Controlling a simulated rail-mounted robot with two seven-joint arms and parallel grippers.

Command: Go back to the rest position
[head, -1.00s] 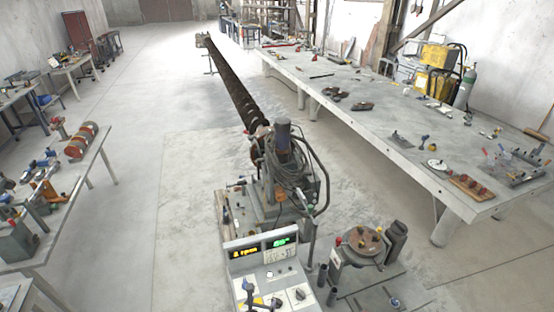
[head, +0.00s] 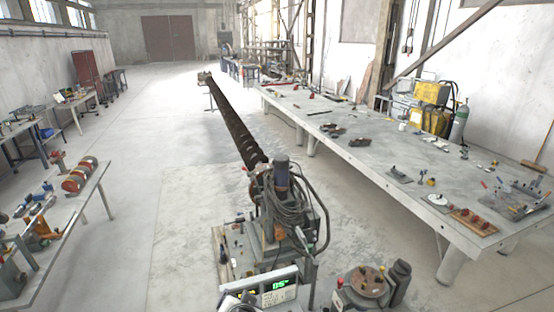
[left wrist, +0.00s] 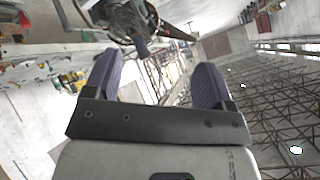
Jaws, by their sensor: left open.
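My left gripper (left wrist: 155,85) shows in the left wrist view with its two purple fingers apart and nothing between them. Neither gripper shows in the head view. The auger positioner (head: 283,205) stands in the lower middle of the head view, with hoses on its drive. The long dark auger (head: 233,125) runs from it toward the back of the hall. A control panel (head: 262,290) with a green display sits in front of it, cut off by the bottom edge. In the left wrist view the machine (left wrist: 125,18) appears at the top, beyond the fingers and apart from them.
A long grey table (head: 370,150) with scattered tools runs along the right. A workbench (head: 85,205) with red and orange equipment stands at the left. A round brown turntable (head: 367,281) stands right of the panel. The floor (head: 180,220) left of the machine is clear.

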